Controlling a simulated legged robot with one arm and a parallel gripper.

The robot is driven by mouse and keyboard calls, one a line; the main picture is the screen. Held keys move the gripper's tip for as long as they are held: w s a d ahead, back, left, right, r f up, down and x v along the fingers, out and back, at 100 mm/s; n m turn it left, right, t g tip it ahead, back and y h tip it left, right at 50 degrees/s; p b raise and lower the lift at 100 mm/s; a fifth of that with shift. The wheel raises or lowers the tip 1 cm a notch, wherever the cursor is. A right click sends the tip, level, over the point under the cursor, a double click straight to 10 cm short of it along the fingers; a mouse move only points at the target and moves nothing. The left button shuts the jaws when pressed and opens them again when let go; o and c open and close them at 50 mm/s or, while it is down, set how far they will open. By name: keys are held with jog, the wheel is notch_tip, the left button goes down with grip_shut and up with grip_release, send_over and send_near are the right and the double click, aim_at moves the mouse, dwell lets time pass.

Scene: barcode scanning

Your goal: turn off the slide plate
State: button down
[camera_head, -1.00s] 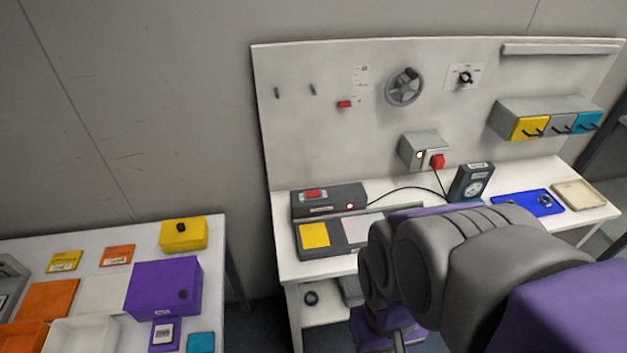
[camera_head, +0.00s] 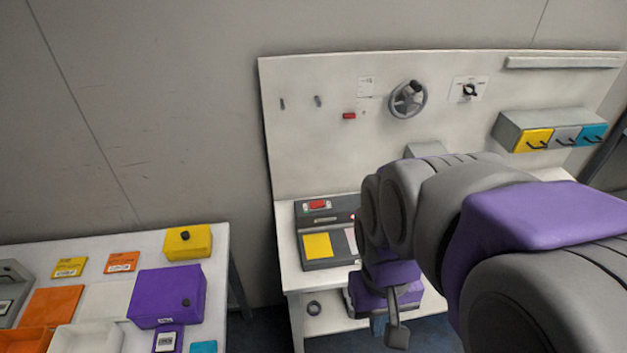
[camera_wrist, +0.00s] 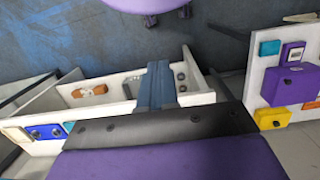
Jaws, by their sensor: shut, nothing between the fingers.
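The slide plate unit (camera_head: 340,262) is a dark box on the workbench, with a yellow pad (camera_head: 318,245) and a pale plate that my arm partly covers. A red rocker switch (camera_head: 317,204) sits on its raised back part. A red light (camera_head: 352,216) glows at its right, at the edge of my arm. My gripper (camera_head: 398,335) is shut and empty, pointing down in front of the workbench, right of and below the unit in the picture. The wrist view shows its dark edge and purple body (camera_wrist: 150,128), with the floor and bench shelf beyond.
The workbench (camera_head: 284,240) has an upright panel with a handwheel (camera_head: 408,99), a rotary knob (camera_head: 469,91) and coloured drawers (camera_head: 565,137). My arm hides the bench's right part. A second table (camera_head: 222,258) at left carries a purple box (camera_head: 166,295) and a yellow box (camera_head: 187,242).

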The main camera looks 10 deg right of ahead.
jog(key=w+d+r+p, duration=0.15)
jog(key=w+r, duration=0.25)
jog(key=w, duration=1.1)
jog(key=t+h+p, duration=0.1)
jog(key=t+p, duration=0.1)
jog(key=p, duration=0.3)
send_over(321, 202)
jog(key=a, duration=0.2)
notch_tip(321, 202, down, 6)
jog(key=f, duration=0.1)
jog(key=shift+w+a+f, duration=0.1)
jog(key=shift+a+f, duration=0.05)
jog(key=shift+a, duration=0.1)
jog(key=f, duration=0.4)
jog(key=d+f, duration=0.1)
jog(key=f, duration=0.4)
jog(key=d+f, duration=0.1)
jog(key=f, duration=0.3)
jog(key=shift+f, duration=0.4)
